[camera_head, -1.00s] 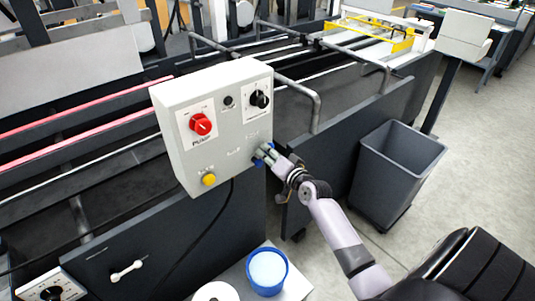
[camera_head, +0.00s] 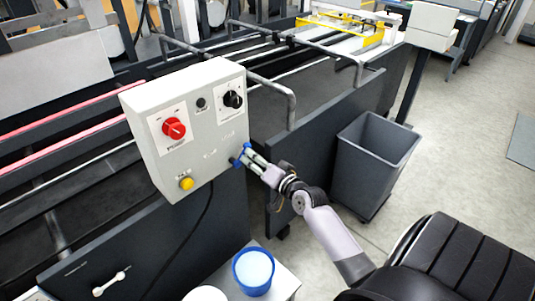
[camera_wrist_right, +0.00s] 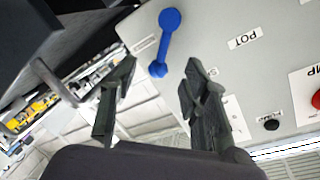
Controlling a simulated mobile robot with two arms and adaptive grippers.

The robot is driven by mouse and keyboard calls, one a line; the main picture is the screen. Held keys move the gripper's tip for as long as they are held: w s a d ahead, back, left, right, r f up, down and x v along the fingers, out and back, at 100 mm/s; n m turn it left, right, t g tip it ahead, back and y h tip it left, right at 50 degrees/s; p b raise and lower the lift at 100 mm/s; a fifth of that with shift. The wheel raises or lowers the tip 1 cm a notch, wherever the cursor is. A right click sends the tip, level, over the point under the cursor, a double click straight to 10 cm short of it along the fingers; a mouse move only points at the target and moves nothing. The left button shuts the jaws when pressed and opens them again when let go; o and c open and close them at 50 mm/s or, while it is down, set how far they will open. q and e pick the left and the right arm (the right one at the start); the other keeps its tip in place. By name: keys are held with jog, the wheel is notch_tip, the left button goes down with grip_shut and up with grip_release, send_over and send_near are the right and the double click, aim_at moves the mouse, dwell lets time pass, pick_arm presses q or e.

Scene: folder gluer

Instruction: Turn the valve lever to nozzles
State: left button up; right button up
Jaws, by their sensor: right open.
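The valve lever is a blue bar with a round knob, on the face of the grey control box (camera_head: 165,105), near its lower right. The lever (camera_head: 236,162) is partly covered by my right gripper in the head view. In the right wrist view the lever (camera_wrist_right: 164,42) shows whole, with its large end up and its small end down, near a POT label (camera_wrist_right: 243,40). My right gripper (camera_head: 248,158) is open in front of the lever. Its two fingertips (camera_wrist_right: 160,72) are apart, with the lever's small end between them in the picture; contact cannot be told. My left gripper is out of view.
The box also carries a red knob (camera_head: 174,128), a black knob (camera_head: 233,99) and a yellow button (camera_head: 187,184). A blue-rimmed container (camera_head: 254,272) stands below on a small table. A grey bin (camera_head: 376,160) stands to the right, with clear floor beyond.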

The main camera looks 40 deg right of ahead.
jog(key=s+r, duration=0.1)
jog(key=s, duration=0.5)
jog(key=shift+s+a, duration=0.2)
jog(key=shift+s, duration=0.2)
jog(key=shift+f, duration=0.1)
jog(key=s+a+f+n+g, duration=0.1)
jog(key=s+a+f+g, duration=0.15)
jog(key=f, duration=0.85)
jog(key=s+a+f+n+g, duration=0.15)
jog(key=s+f, duration=0.25)
jog(key=f, duration=0.7)
jog(key=s+a+f+n+g, duration=0.1)
jog(key=s+a+f+g, duration=0.15)
jog(key=f, duration=0.75)
jog(key=s+a+f+n+g, duration=0.3)
jog(key=s+f, duration=0.4)
jog(key=s, duration=0.3)
jog(key=s+a+f+n+g, duration=0.3)
jog(key=s+f, duration=0.4)
jog(key=s, duration=0.4)
jog(key=s+a+f+n+g, duration=0.3)
jog(key=s+f, duration=0.4)
jog(key=s, duration=0.4)
jog(key=shift+a+y, duration=0.4)
jog(key=shift+o, duration=0.2)
